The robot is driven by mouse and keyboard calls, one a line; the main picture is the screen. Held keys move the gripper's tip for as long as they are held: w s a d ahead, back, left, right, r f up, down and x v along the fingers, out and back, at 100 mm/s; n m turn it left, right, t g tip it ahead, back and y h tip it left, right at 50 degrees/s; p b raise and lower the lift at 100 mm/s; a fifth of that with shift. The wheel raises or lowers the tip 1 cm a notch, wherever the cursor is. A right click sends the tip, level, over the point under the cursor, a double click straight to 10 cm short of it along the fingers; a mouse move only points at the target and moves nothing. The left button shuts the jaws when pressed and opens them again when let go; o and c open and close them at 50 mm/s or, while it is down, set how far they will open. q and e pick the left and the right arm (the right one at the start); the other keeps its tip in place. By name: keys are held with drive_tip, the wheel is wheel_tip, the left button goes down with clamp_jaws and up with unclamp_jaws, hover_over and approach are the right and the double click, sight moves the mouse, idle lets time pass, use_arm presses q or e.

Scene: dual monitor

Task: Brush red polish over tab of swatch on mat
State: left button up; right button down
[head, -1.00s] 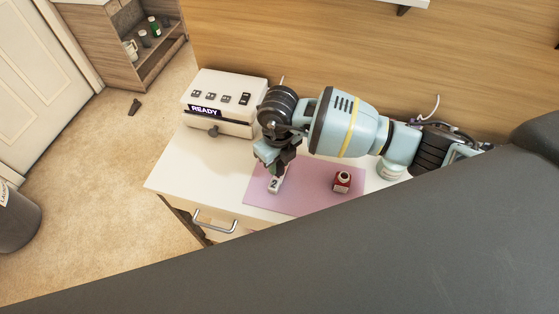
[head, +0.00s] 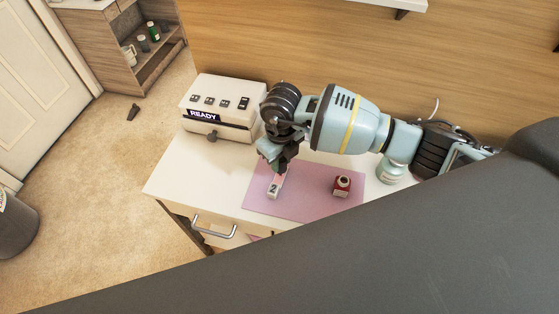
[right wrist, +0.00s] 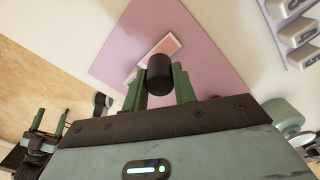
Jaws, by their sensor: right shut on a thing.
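A white swatch (head: 273,189) marked "2" lies on the pink mat (head: 310,203). Its upper end, the tab, looks pinkish-red; the swatch also shows in the right wrist view (right wrist: 169,44), partly hidden. My right gripper (head: 278,165) is above the swatch's tab end. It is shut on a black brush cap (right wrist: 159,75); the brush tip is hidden. The red polish bottle (head: 342,186) stands upright, uncapped, on the mat's right side. My left gripper (right wrist: 48,122) shows at the left edge of the right wrist view, fingers apart and empty, away from the mat.
A white box (head: 220,106) with a "READY" display and several top buttons stands at the table's back left. A pale green jar (head: 391,171) stands right of the mat. The white table (head: 180,172) is clear left of the mat. My own dark body covers the lower right.

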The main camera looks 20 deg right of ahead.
drive_tip(key=shift+w+d, duration=0.2)
drive_tip(key=shift+w, duration=0.05)
use_arm(q)
drive_tip(key=shift+s+f, duration=0.15)
use_arm(e)
drive_tip(key=shift+w+d, duration=0.25)
drive_tip(key=shift+w, duration=0.1)
drive_tip(key=shift+w+d, duration=0.1)
use_arm(q)
drive_tip(key=shift+s+f, duration=0.1)
drive_tip(key=shift+f, duration=0.1)
use_arm(e)
drive_tip(key=shift+w+d, duration=0.3)
drive_tip(key=shift+w, duration=0.1)
drive_tip(key=shift+r, duration=0.1)
use_arm(q)
drive_tip(key=shift+t, duration=0.5)
drive_tip(key=w+r+p, duration=0.1)
drive_tip(key=r, duration=0.1)
drive_tip(key=w+r+p, duration=0.1)
drive_tip(key=w+r, duration=0.1)
drive_tip(key=shift+w+r, duration=0.25)
drive_tip(key=shift+r, duration=0.05)
use_arm(e)
wheel_tip(320, 180, up, 6)
drive_tip(key=shift+f, duration=0.1)
